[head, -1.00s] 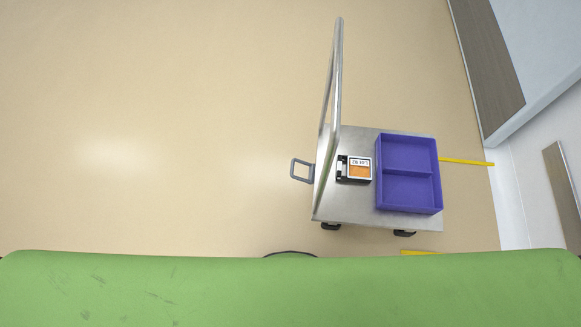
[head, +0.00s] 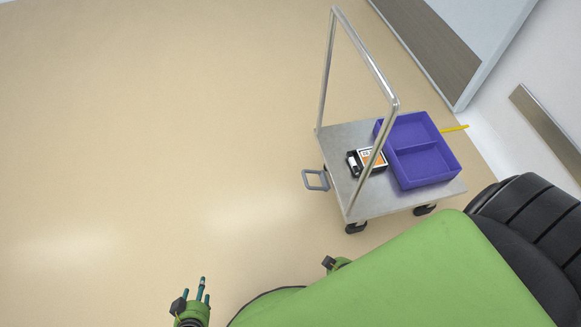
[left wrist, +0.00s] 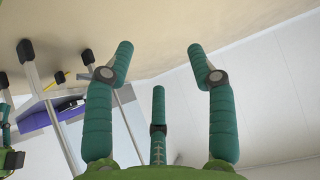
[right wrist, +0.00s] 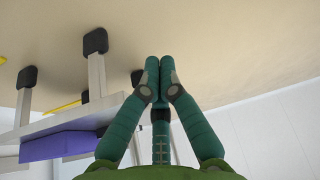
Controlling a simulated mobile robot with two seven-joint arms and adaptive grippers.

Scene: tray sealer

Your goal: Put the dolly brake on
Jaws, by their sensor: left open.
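The dolly (head: 350,131) is a flat steel platform on black castors with a tall hoop handle (head: 329,75). A grey loop-shaped pedal (head: 315,180), which looks like the brake, sticks out from its left edge. I cannot tell whether the pedal is up or down. My left gripper (head: 201,286) is at the bottom of the head view, open and empty, left of and well short of the pedal. In the left wrist view its fingers (left wrist: 160,65) are spread. In the right wrist view my right gripper's fingers (right wrist: 159,75) are together with nothing between them.
A purple two-part tray (head: 432,171) and a small black box with an orange label (head: 371,157) sit on the dolly. A white wall with a wood-coloured panel (head: 425,45) stands behind at right. The floor (head: 150,130) left of the dolly is clear.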

